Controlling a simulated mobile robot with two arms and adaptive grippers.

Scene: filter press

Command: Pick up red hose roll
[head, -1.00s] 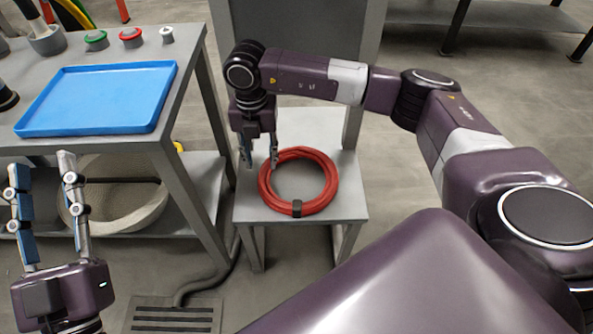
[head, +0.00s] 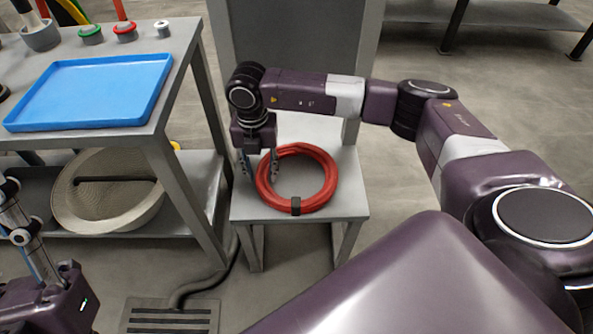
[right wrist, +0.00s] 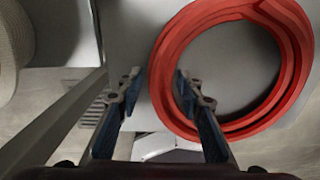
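My right gripper (head: 259,166) is open and points down at the roll's left side. In the right wrist view, the roll (right wrist: 290,98) shows its left band between the two fingertips (right wrist: 157,88), with the right finger over the ring's opening. Whether the fingers touch the hose I cannot tell. My left gripper (head: 24,238) is at the lower left, cut by the picture edge, away from the roll.
A grey workbench (head: 180,90) on the left carries a blue tray (head: 90,92) and several small coloured parts. A beige basket (head: 75,210) stands on its lower shelf. A grey panel (head: 290,60) rises behind the stand. A floor grate (head: 170,318) and a dark pipe lie in front.

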